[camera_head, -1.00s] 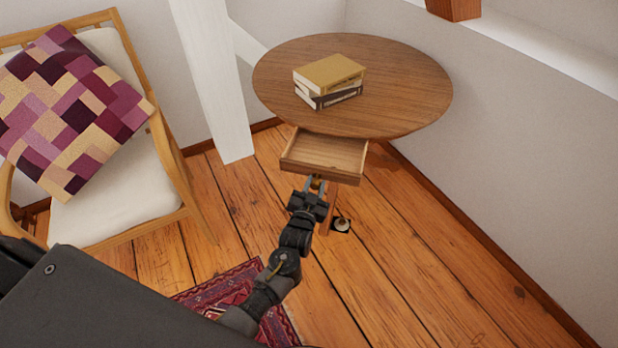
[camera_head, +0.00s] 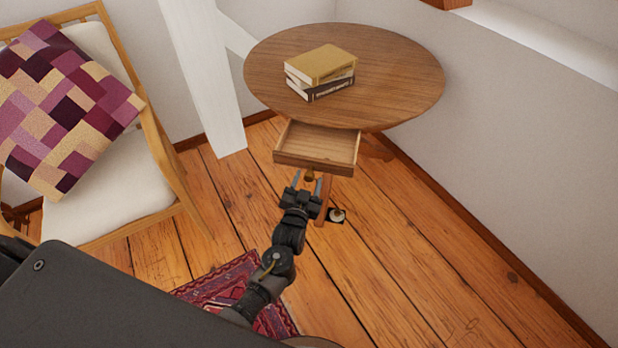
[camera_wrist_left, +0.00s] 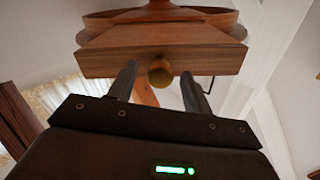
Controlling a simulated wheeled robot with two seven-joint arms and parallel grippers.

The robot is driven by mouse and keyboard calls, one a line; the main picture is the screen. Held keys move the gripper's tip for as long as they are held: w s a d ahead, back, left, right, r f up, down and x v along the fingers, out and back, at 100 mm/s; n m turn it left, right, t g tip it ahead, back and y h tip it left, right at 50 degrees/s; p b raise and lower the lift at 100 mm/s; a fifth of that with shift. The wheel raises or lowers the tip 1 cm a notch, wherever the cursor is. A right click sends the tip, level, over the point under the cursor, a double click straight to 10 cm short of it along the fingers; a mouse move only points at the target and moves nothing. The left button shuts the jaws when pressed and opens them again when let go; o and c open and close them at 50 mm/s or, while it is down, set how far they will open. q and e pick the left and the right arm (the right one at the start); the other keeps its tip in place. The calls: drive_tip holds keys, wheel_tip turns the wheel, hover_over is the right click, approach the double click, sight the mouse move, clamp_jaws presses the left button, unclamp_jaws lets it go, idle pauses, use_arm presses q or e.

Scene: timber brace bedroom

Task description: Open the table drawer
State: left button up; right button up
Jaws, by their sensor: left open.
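The round wooden table (camera_head: 400,75) stands in the corner, and its drawer (camera_head: 318,146) is pulled out toward me, with its empty inside showing. The round knob (camera_head: 309,175) is on the drawer front. In the left wrist view the drawer front (camera_wrist_left: 205,63) is above and the brass-coloured knob (camera_wrist_left: 160,72) shows between the fingers. My left gripper (camera_head: 309,183) is open, with its fingers apart on either side of the knob and not closed on it. It also shows in the left wrist view (camera_wrist_left: 158,85). My right gripper is not in view.
Stacked books (camera_head: 320,72) lie on the tabletop. A chair with a patterned cushion (camera_head: 60,105) stands at the left beside a white post (camera_head: 205,75). A red rug (camera_head: 225,285) lies below. Wooden floor is clear at the right.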

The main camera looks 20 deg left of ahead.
use_arm(q)
drive_tip(key=s, duration=0.9)
drive_tip(key=shift+d, duration=0.45)
drive_tip(key=shift+s+r, duration=0.1)
